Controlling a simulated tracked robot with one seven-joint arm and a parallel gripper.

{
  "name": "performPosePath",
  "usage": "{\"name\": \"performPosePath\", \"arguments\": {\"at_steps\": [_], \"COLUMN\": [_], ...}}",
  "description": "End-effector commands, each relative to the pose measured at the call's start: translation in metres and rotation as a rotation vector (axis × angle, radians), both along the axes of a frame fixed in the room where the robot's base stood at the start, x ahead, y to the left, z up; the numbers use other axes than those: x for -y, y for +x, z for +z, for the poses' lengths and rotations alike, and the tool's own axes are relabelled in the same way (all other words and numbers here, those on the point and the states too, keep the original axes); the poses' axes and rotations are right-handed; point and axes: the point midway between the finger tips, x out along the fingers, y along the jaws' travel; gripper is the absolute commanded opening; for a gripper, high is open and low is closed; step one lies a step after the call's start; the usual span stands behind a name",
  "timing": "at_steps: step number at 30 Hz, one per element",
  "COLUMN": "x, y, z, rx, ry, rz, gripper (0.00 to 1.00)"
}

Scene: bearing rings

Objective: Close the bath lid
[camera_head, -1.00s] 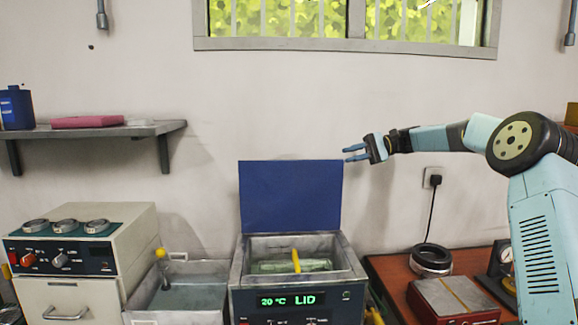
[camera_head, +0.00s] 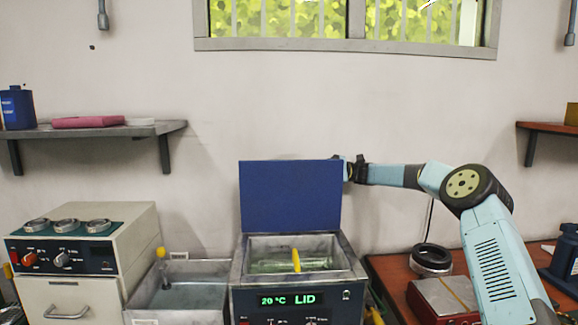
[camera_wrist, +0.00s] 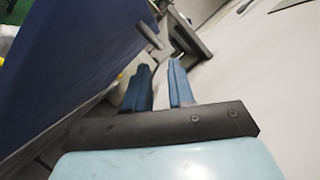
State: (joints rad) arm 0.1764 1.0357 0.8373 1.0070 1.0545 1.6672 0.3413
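The blue bath lid (camera_head: 289,196) stands raised, nearly upright, at the back of the bath (camera_head: 238,272). The bath's front display reads "20 °C LID". Inside the bath's opening are a greenish glassy shape and a yellow upright piece (camera_head: 296,260). My gripper (camera_head: 346,168) is at the lid's upper right edge, with its fingertips partly hidden behind the lid. In the wrist view, my gripper (camera_wrist: 160,66) has its two blue fingers apart with nothing between them. The lid (camera_wrist: 60,70) fills the left of that view, beside the fingers; I cannot tell whether they touch it.
An open grey basin (camera_head: 180,297) with a yellow-topped tool stands left of the bath. A cream control unit (camera_head: 85,250) with rings on top is further left. A red-brown bench (camera_head: 390,270) with a dark ring (camera_head: 431,260) is at the right. The wall is close behind.

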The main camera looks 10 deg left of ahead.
Motion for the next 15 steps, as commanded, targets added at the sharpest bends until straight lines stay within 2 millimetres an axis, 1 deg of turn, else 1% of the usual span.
{"name": "performPosePath", "arguments": {"at_steps": [1,9,15], "x": [-0.008,-0.046,-0.068], "y": [-0.006,-0.03,-0.044], "z": [0.002,0.012,0.017], "rx": [0.001,0.001,0.0], "ry": [-0.001,-0.002,-0.002], "rz": [0.001,0.0,-0.001], "gripper": [0.23,0.23,0.23]}}
